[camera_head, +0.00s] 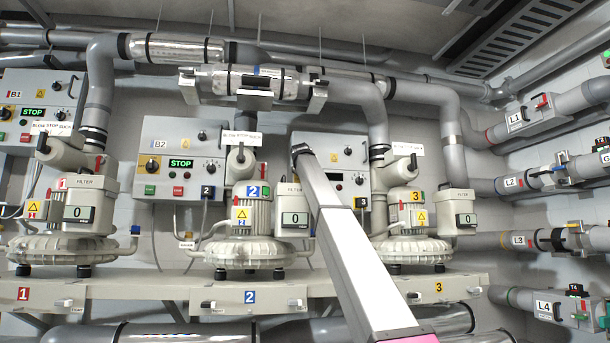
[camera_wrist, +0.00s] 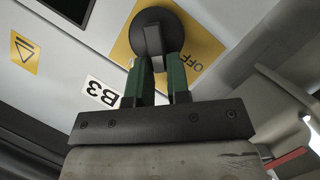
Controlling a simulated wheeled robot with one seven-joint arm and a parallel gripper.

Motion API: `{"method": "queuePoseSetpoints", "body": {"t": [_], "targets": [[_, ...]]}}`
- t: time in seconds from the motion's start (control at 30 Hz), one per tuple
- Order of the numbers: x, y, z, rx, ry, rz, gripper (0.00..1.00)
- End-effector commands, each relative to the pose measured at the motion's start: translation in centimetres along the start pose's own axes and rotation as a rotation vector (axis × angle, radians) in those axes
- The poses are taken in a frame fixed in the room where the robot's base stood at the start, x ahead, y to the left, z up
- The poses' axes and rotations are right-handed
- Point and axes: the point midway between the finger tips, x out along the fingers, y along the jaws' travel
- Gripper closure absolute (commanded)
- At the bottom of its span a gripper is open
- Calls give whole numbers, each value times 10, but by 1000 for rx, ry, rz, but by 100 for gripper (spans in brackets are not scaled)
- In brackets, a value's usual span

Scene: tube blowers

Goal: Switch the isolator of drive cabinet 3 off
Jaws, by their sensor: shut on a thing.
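Drive cabinet 3 (camera_head: 335,140) is the grey box on the back wall, behind my arm in the head view. Its B3 label (camera_wrist: 101,93) shows upside down in the wrist view. The isolator is a round black knob (camera_wrist: 186,24) with a grip bar, on a yellow plate (camera_wrist: 122,50) marked OFF. My gripper (camera_wrist: 161,66) has its green fingers on both sides of the bar, shut on it. The bar points down the wrist picture, with OFF to its right; I cannot tell which position it is set to. My arm hides the isolator in the head view.
Cabinet B2 (camera_head: 180,135), with a green STOP display, hangs to the left. Blower 3 (camera_head: 415,250) stands on the shelf below right, and blower 2 (camera_head: 248,245) below left. A large grey pipe (camera_head: 375,115) runs down right of cabinet 3.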

Motion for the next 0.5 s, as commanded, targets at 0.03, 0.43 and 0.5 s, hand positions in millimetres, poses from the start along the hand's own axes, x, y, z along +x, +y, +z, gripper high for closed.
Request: {"method": "queuePoseSetpoints", "body": {"t": [0.03, 0.43, 0.5], "targets": [[0, -1, 0, -4, 0, 1, 100], [0, -1, 0, -6, 0, 2, 80], [0, -1, 0, -6, 0, 2, 57]]}}
